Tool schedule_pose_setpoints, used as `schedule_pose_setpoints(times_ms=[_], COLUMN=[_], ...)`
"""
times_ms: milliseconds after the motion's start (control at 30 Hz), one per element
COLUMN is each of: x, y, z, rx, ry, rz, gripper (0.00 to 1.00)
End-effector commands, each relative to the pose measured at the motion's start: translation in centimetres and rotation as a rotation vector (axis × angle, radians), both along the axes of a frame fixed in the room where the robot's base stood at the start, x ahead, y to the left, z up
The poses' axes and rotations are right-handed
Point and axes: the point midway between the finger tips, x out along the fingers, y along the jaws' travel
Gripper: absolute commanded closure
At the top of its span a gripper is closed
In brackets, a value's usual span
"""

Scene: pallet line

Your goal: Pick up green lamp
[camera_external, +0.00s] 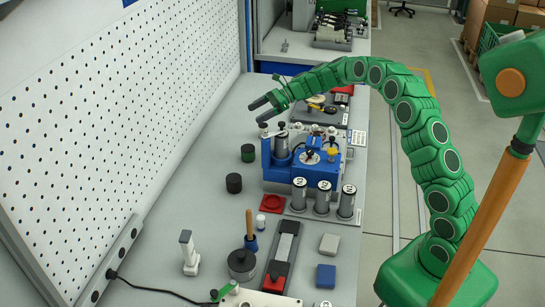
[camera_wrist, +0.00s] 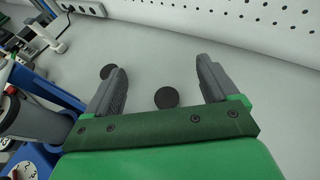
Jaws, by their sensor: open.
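A short dark green cylinder, seemingly the green lamp (camera_external: 248,153), stands on the grey bench left of the blue fixture in the external view. A similar black cylinder (camera_external: 233,183) stands just nearer the camera. My gripper (camera_external: 260,112) is open and empty above the bench, beyond the green cylinder and apart from it. In the wrist view, a dark round top (camera_wrist: 167,97) lies between the spread fingers of my gripper (camera_wrist: 160,65); by position it seems to be the lamp, but its colour is unclear. A second dark round top (camera_wrist: 105,72) is partly hidden behind the left finger.
The blue fixture (camera_external: 328,168) with grey cylinders stands right of the lamp. A white pegboard wall (camera_external: 120,110) rises along the left. A red tray (camera_external: 272,203), a white stand (camera_external: 188,252) and a power strip (camera_external: 110,260) are nearer.

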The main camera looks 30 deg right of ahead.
Motion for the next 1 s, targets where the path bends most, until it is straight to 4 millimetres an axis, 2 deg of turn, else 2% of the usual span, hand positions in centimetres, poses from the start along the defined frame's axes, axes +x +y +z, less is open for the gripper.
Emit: schedule_pose_setpoints(times_ms=[400, 500, 600, 767, 1000], x=[-0.1, 0.0, -0.1, 0.0, 0.3], y=[0.0, 0.0, 0.0, 0.3, 2.2], z=[-9.6, -11.4, -12.5, -13.3, -14.1], rx=[-0.002, -0.002, -0.002, -0.002, -0.001], ry=[0.005, 0.002, 0.002, 0.001, 0.001], rz=[-0.001, -0.001, -0.001, 0.001, 0.002], gripper=[0.13, 0.13, 0.13, 0.13, 0.13])
